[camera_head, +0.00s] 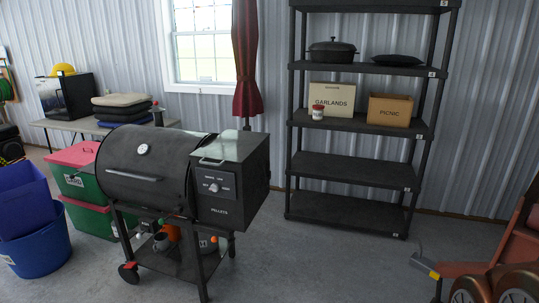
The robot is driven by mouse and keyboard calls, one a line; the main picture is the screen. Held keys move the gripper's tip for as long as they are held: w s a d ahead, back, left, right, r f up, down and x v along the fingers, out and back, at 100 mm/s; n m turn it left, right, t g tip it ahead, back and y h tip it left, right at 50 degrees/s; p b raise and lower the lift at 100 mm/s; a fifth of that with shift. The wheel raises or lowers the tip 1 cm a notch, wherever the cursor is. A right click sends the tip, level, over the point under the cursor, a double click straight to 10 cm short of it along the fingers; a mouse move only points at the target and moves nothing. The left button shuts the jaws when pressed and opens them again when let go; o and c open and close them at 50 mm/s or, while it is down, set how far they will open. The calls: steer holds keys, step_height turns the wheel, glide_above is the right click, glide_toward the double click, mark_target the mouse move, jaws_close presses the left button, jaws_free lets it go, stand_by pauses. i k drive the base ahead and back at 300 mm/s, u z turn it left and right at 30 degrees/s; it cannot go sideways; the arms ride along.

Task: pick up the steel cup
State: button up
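A small grey metallic cup-like vessel (161,242) stands on the lower shelf of the black pellet grill (140,175). It is partly shaded by the grill body and is small in the picture, so I cannot be sure it is the steel cup. An orange item (172,232) is right beside it. My gripper is not in view.
A pellet box (225,190) joins the grill's right side. A blue tub (38,250) and a green lidded bin (85,190) stand left. A black shelf rack (350,210) stands behind, and a wheeled orange machine (500,260) is at right. The floor between is clear.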

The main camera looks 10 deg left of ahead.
mark_target(162, 238)
steer(key=u, duration=0.45)
steer(key=i, duration=1.45)
steer(key=u, duration=1.9)
steer(key=i, duration=1.1)
steer(key=u, duration=0.85)
